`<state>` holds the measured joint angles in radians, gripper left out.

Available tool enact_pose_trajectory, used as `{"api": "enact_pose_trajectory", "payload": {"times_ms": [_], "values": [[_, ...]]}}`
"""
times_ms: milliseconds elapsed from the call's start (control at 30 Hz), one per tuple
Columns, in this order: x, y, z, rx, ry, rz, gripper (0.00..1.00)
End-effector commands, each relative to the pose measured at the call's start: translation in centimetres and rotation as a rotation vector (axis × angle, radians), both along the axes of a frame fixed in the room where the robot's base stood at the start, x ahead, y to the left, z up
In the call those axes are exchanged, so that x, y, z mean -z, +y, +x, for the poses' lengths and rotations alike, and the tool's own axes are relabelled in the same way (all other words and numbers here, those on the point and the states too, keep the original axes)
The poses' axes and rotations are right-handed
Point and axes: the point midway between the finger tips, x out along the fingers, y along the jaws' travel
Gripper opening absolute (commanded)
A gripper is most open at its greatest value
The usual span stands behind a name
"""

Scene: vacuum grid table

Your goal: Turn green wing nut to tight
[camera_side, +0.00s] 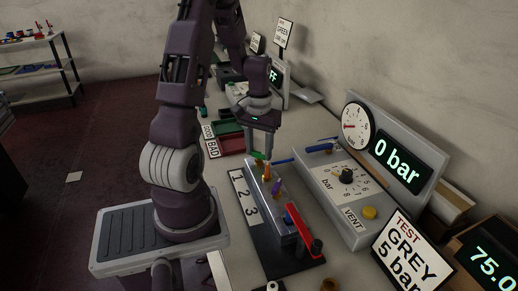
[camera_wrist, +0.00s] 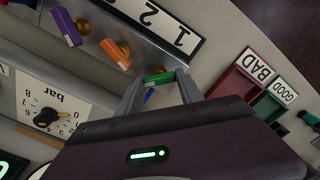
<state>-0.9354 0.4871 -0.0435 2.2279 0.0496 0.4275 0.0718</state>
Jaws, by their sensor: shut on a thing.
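The green wing nut (camera_side: 259,156) is at the far end of the grey fixture block (camera_side: 263,186), by the number 1 end of the label strip (camera_side: 245,197). My gripper (camera_side: 262,146) points down over it. In the wrist view the green wing nut (camera_wrist: 158,77) lies between the two fingertips (camera_wrist: 158,82), and my gripper is shut on it. An orange wing nut (camera_side: 267,172) and a purple wing nut (camera_side: 276,187) sit nearer along the block. They also show in the wrist view, orange (camera_wrist: 116,55) and purple (camera_wrist: 66,27). The threads under the green nut are hidden.
A red lever (camera_side: 298,225) is at the block's near end. The pressure panel (camera_side: 355,205) to the right has a dial, a yellow vent button and a display reading 0 bar (camera_side: 396,162). A blue hose (camera_side: 285,161) runs close to my gripper. Red (camera_side: 232,146) and green trays lie behind.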

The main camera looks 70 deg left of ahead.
Motion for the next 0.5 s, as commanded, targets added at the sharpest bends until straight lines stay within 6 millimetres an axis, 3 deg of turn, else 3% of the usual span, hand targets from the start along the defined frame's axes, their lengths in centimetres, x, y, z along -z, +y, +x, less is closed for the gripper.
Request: {"api": "enact_pose_trajectory", "payload": {"times_ms": [500], "values": [[-0.05,0.06,0.07,0.473,-0.002,0.002,0.03]]}}
